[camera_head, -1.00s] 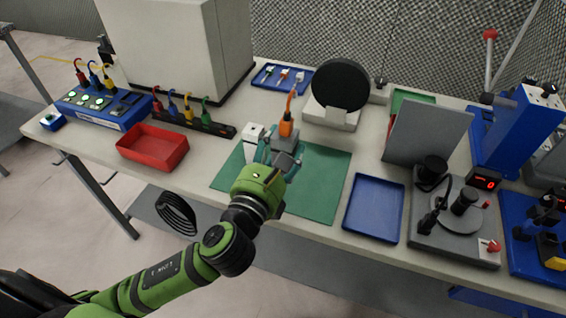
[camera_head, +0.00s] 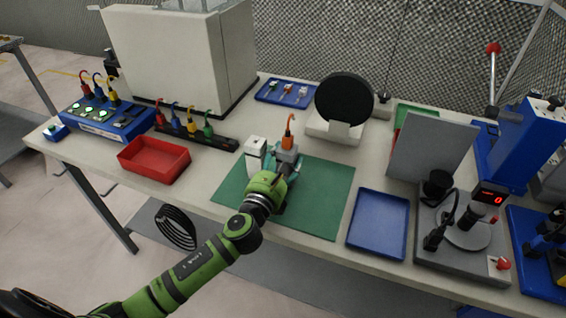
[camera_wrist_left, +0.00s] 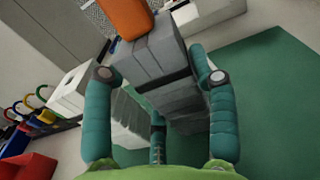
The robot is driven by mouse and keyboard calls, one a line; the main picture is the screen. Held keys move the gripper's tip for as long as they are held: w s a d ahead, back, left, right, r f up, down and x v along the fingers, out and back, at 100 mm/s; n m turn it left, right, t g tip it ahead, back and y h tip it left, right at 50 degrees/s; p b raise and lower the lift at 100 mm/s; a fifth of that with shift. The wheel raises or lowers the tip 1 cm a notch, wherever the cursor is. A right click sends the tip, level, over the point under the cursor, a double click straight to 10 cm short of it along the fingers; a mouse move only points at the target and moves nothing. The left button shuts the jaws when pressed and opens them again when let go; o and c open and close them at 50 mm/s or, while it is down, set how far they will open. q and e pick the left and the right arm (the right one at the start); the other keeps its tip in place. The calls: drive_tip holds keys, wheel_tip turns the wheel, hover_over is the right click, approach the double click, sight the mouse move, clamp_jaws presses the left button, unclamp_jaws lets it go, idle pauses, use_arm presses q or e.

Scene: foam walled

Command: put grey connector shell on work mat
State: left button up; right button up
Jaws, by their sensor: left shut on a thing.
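The grey connector shell (camera_head: 287,154) is a blocky grey piece with an orange plug (camera_head: 289,134) at its far end. It also shows large in the left wrist view (camera_wrist_left: 165,65), with the orange part (camera_wrist_left: 125,15) at the top. My left gripper (camera_head: 284,164) has its teal fingers around the shell, shut on it. The green work mat (camera_head: 320,195) lies under the gripper, and the shell appears over its far part. I cannot tell whether the shell touches the mat. My right gripper is not in view.
A white block (camera_head: 255,158) stands close left of the shell. A red tray (camera_head: 155,161) lies to the left and a blue tray (camera_head: 380,222) to the right. A black round disc on a white stand (camera_head: 343,98) is behind. The mat's right half is clear.

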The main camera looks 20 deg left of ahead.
use_arm(q)
drive_tip(key=shift+f, duration=0.15)
drive_tip(key=o, duration=1.2)
drive_tip(key=shift+o, duration=0.2)
drive_tip(key=shift+s, duration=0.3)
drive_tip(key=s+b, duration=0.1)
drive_tip(key=s, duration=1)
drive_tip(key=shift+s+a+b, duration=0.15)
drive_tip(key=shift+s+b, duration=0.05)
drive_tip(key=shift+b, duration=0.1)
